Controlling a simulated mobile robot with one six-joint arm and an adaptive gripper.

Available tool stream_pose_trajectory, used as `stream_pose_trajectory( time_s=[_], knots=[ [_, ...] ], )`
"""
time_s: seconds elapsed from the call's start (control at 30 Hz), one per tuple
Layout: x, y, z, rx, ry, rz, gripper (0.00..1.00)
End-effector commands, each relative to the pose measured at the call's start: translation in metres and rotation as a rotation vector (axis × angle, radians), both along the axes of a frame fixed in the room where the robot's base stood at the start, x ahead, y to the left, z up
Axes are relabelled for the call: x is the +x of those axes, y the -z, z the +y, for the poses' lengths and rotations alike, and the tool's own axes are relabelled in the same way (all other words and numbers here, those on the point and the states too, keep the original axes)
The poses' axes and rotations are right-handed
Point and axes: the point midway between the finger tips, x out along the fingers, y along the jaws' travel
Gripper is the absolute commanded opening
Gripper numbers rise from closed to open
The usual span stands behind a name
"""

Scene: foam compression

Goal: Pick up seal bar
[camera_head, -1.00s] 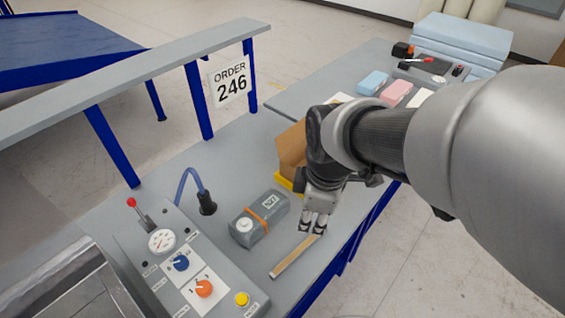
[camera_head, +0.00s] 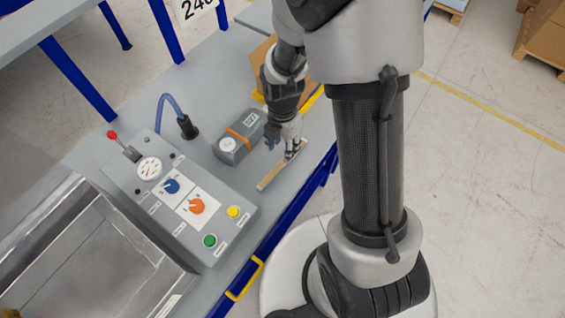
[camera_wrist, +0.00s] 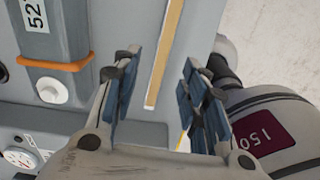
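The seal bar (camera_head: 275,175) is a thin strip with a tan face and a pale edge, lying on the grey table near its front edge. My gripper (camera_head: 291,153) is at the bar's far end, pointing down. In the wrist view my gripper (camera_wrist: 160,92) is open, with its finger pads on either side of the seal bar (camera_wrist: 164,55). The bar runs lengthwise through the gap without touching either pad in that picture. I cannot tell how high the fingertips are above the table. In the head view, the gripper hides part of the bar's far end.
A grey box with an orange band (camera_head: 240,140) stands close to the left of the gripper. A control panel (camera_head: 182,225) with knobs and a lever lies further left. A cardboard box (camera_head: 263,50) is behind the arm. Some bare table lies between the panel and the bar.

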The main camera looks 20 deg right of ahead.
Motion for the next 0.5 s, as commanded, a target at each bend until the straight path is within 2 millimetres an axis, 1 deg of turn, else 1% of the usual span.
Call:
stream_pose_trajectory(
  time_s=[0.03, 0.1, 0.27, 0.33, 0.5],
  knots=[
    [-0.001, 0.011, 0.0, 0.0, 0.0, 0.004, 0.4],
    [-0.001, 0.019, 0.0, 0.0, 0.001, 0.002, 0.4],
    [0.0, 0.028, 0.0, 0.0, 0.001, 0.0, 0.4],
    [-0.002, 0.034, 0.0, 0.0, 0.001, 0.001, 0.4],
    [-0.007, 0.061, 0.0, 0.0, 0.001, 0.004, 0.4]
  ],
)
